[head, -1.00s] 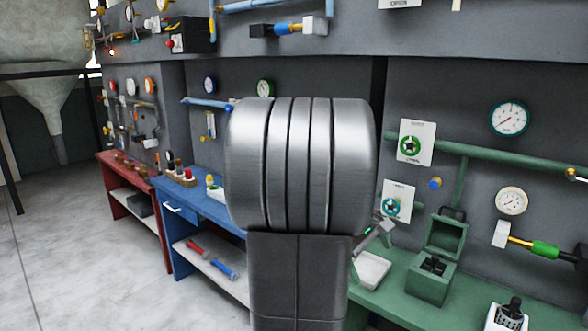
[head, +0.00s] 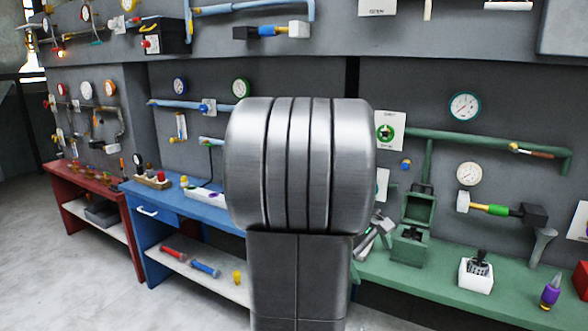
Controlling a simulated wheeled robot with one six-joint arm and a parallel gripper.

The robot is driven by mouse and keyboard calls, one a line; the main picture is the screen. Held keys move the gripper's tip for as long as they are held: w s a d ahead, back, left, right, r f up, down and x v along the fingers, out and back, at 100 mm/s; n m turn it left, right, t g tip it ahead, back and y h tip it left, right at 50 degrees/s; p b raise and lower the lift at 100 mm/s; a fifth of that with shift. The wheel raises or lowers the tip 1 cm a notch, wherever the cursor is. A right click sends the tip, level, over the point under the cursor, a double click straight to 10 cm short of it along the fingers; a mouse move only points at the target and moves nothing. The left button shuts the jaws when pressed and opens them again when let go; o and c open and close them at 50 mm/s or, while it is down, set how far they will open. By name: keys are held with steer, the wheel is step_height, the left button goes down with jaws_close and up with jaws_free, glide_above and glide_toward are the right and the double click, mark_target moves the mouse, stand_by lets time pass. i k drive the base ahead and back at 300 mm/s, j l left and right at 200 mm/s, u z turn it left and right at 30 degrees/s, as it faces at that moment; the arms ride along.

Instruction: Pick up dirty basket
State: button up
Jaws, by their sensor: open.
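A small white box-shaped container (head: 475,283) with dark parts in its top stands on the green bench in the head view, right of centre. It may be the basket; I cannot tell whether it is dirty. My gripper (head: 374,242) shows partly beside the right edge of my large grey arm link. It is open, well left of the white container and apart from it. My arm link hides the middle of the scene and part of the gripper.
The green bench (head: 424,282) also holds an open green box (head: 408,247), a purple-bodied tool (head: 550,292) and a red block (head: 581,279). A blue bench (head: 150,243) and a red bench (head: 66,203) stand left. Pipes and gauges line the wall. The floor at left is clear.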

mark_target(412, 235)
steer(key=j+z, duration=0.15)
steer(key=z, duration=0.35)
steer(key=k+z, duration=0.15)
steer(key=z, duration=0.3)
